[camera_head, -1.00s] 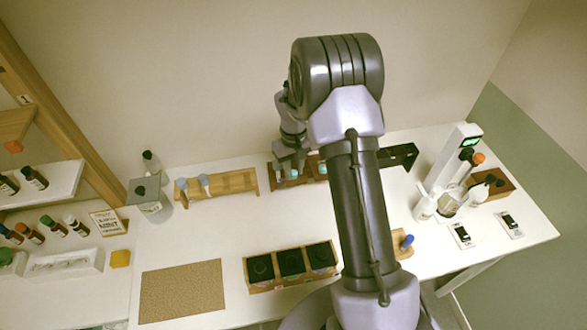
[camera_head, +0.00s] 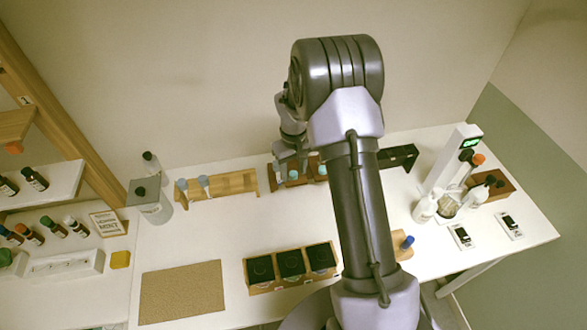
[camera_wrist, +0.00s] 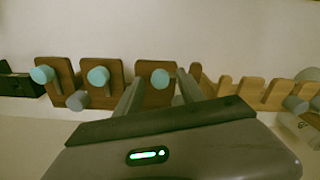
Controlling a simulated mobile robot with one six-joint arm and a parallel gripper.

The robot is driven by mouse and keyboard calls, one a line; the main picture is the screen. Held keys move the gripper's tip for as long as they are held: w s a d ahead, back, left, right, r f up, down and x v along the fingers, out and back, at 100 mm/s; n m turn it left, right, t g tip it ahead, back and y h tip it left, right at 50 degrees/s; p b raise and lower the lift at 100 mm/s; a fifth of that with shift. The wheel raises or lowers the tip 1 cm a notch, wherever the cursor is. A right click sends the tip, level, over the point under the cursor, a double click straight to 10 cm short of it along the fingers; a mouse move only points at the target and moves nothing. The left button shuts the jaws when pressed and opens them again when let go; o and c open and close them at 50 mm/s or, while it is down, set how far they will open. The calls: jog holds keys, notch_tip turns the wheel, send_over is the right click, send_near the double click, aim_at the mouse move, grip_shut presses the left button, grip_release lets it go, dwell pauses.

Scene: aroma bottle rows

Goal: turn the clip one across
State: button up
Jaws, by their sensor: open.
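A dark brown wooden rack (camera_head: 309,178) stands at the back of the white table, partly behind my arm. In the wrist view it shows three upright brown panels, each with a round turquoise knob. My gripper (camera_wrist: 160,90) is open, its two fingers either side of the knob (camera_wrist: 160,77) on the right-hand panel (camera_wrist: 155,97). I cannot tell whether they touch it. The middle knob (camera_wrist: 98,75) and left knob (camera_wrist: 42,74) each have a short grey bar pointing down. Any bar under the right-hand knob is hidden. I cannot tell which part is the clip.
A lighter wooden rack (camera_head: 240,182) with blue-grey-topped pieces stands left of the brown rack. A black block (camera_head: 398,157) is to its right. A wooden box with black compartments (camera_head: 291,263) and a cork mat (camera_head: 182,291) lie in front. The table's middle is clear.

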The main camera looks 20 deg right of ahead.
aim_at(294, 173)
notch_tip(294, 173, up, 17)
jog(key=p, duration=0.2)
jog(key=shift+r, duration=0.2)
